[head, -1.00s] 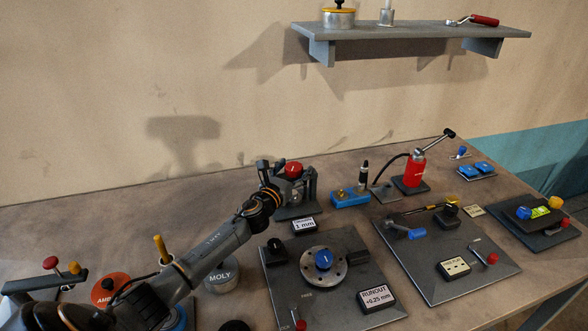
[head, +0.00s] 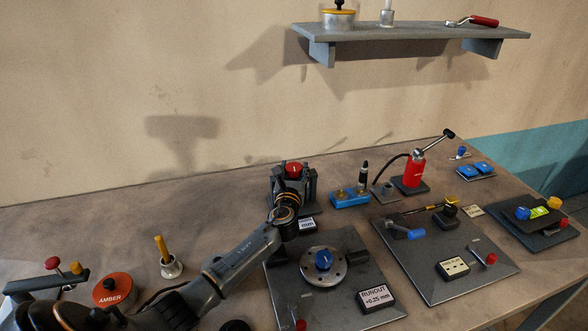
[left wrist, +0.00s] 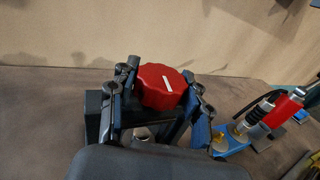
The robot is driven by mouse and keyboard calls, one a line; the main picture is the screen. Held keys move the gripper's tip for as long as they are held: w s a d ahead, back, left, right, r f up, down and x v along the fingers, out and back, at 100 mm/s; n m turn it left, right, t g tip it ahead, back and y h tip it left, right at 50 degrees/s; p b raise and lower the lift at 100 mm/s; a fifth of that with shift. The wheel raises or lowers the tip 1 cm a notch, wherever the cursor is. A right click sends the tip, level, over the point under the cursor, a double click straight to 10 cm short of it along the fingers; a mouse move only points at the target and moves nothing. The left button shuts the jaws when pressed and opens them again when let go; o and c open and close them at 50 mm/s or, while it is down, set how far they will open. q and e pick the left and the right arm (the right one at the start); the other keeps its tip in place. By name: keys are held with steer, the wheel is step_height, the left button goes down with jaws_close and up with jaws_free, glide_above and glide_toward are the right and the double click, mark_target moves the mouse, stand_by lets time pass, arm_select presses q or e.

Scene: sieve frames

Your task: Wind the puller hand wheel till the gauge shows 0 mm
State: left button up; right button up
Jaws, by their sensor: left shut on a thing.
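The puller hand wheel (head: 293,168) is a red knob on top of a dark grey puller frame near the back of the bench. In the left wrist view the wheel (left wrist: 158,92) has a scalloped rim and a short white mark. My left gripper (head: 291,177) is shut on the wheel, with one finger on each side of its rim in the left wrist view (left wrist: 163,92). The gauge (head: 307,226) is a small white display in front of the puller. My arm partly covers it; "mm" shows, but the number cannot be read. My right gripper is not in view.
A plate with a blue-knobbed disc (head: 323,260) and a runout display (head: 376,299) lies in front. A blue block (head: 350,199) and a red pump (head: 414,170) stand to the right. An amber tin (head: 112,290) is at left. A shelf (head: 410,34) hangs above.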

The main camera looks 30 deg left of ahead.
arm_select(q)
steer(key=shift+n+g+y, duration=0.5)
steer(key=shift+n+y, duration=0.2)
steer(key=shift+y, duration=0.5)
steer(key=o, duration=1.2)
steer(key=shift+c, duration=0.2)
